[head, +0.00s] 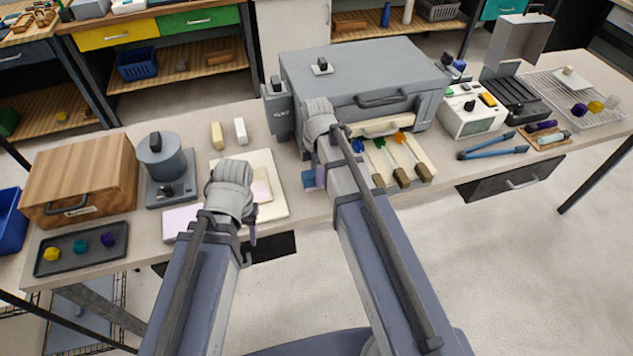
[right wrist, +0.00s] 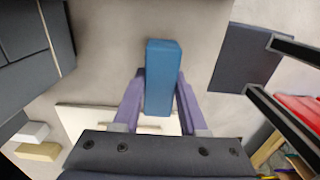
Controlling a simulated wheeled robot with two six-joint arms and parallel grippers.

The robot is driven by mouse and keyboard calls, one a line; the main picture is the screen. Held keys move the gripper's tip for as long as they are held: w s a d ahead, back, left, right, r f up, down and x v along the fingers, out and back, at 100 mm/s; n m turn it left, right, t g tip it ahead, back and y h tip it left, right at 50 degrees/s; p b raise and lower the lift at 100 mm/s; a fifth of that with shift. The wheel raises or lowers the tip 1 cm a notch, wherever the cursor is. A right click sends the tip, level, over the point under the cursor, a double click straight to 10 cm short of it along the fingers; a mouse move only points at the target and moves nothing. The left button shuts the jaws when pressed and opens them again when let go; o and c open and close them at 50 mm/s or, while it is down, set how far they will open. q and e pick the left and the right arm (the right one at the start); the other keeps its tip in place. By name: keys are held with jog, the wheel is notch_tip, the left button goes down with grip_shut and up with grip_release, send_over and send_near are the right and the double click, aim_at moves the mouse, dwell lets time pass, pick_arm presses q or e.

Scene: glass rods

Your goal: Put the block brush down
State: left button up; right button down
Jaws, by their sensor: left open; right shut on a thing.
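The block brush is a plain blue block (right wrist: 162,75) in the right wrist view, held between the purple fingers of my right gripper (right wrist: 160,100). In the head view, the right gripper (head: 314,180) is over the bench in front of the big grey oven, mostly hidden by its own wrist, with a bit of blue showing. The brush's underside is hidden, and I cannot tell whether it touches the bench. My left gripper (head: 250,228) is open near the bench's front edge, by the pale board (head: 277,162); its fingers are largely hidden by the wrist.
The grey oven (head: 360,70) stands behind my right wrist. Cream and white blocks (head: 217,135) lie behind the board. A dark tray (head: 80,249) and wooden box (head: 85,172) are at left.

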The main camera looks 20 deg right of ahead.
pick_arm(q)
jog(key=shift+f, duration=0.7)
pick_arm(e)
jog(key=shift+f, duration=0.7)
pick_arm(q)
jog(key=shift+b, duration=0.3)
pick_arm(e)
jog(key=shift+f, duration=0.2)
pick_arm(q)
jog(key=shift+f, duration=0.15)
pick_arm(e)
jog(key=shift+c, duration=2.2)
grip_release()
jog(key=shift+r, duration=0.25)
